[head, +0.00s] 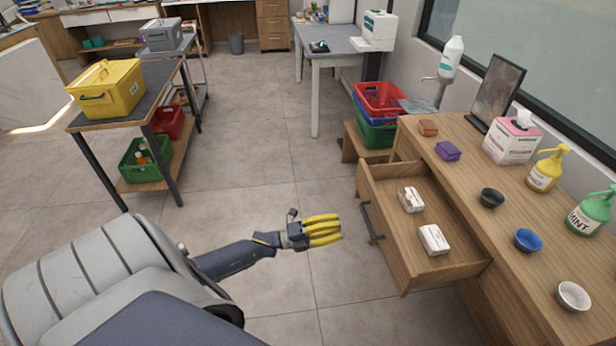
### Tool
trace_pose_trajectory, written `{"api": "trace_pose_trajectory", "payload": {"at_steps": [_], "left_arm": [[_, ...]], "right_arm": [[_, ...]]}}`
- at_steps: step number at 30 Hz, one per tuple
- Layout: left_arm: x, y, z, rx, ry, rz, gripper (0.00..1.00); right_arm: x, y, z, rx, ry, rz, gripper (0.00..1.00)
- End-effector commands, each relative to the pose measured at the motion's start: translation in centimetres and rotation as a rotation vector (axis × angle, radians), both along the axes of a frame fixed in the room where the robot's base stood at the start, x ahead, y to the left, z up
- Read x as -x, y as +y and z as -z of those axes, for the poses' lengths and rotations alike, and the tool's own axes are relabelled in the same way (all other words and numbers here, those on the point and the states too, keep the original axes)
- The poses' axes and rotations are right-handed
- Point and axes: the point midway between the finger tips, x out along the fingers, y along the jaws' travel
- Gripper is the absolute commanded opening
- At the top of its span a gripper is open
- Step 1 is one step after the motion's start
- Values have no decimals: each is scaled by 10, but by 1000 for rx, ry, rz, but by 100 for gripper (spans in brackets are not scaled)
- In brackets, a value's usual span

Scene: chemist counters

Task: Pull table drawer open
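The wooden table drawer (442,264) is pulled out from the wooden counter (465,170) at the right. Its dark bar handle (371,222) is on the front facing left. Two small white boxes, one nearer the back (411,199) and one nearer the front (433,240), lie inside the drawer. My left gripper (325,230) has yellow fingers stretched out straight. It is open and empty, left of the handle and apart from it. My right gripper is not in view.
Stacked crates (379,100) stand behind the drawer. A cart with a yellow box (107,88) stands at left. The floor between is clear.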

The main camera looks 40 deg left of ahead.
Motion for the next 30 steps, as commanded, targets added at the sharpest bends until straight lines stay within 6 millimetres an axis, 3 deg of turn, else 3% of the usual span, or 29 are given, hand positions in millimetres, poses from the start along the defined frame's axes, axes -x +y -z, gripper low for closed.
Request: {"api": "trace_pose_trajectory", "payload": {"at_steps": [30], "left_arm": [[45,38,11,-1,0,-1,32]], "right_arm": [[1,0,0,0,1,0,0]]}}
